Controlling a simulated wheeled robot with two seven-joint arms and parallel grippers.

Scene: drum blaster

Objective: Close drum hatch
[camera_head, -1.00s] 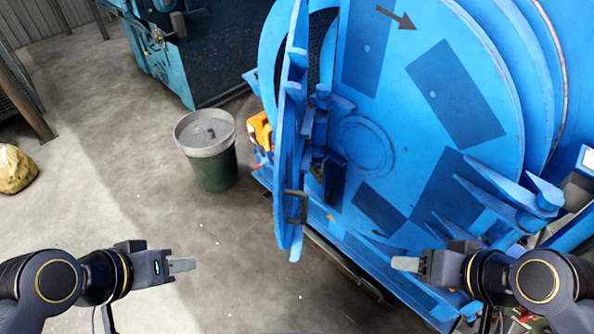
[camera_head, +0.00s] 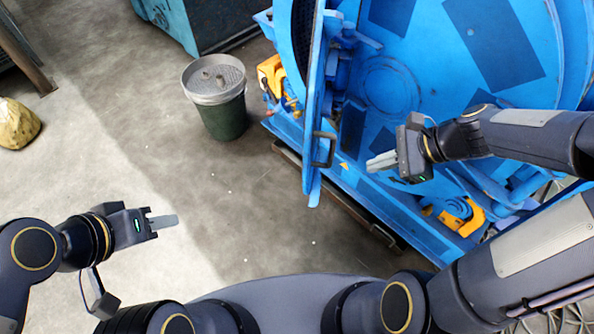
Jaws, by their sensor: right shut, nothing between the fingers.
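The blue drum hatch (camera_head: 313,110) stands open, seen nearly edge-on, beside the round opening at the left of the big blue drum machine (camera_head: 440,75). A dark handle (camera_head: 324,150) shows near its lower end. My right gripper (camera_head: 380,162) is shut and empty, pointing left, to the right of the hatch and handle, with a visible gap between. My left gripper (camera_head: 166,221) is over the floor at the lower left, far from the hatch. Its fingers overlap in this view, so their opening is unclear. Part of the drum opening is hidden behind the hatch.
A yellowish rock-like lump (camera_head: 18,124) lies at the far left. Orange parts (camera_head: 463,217) sit low on the machine. The floor between bucket and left arm is clear.

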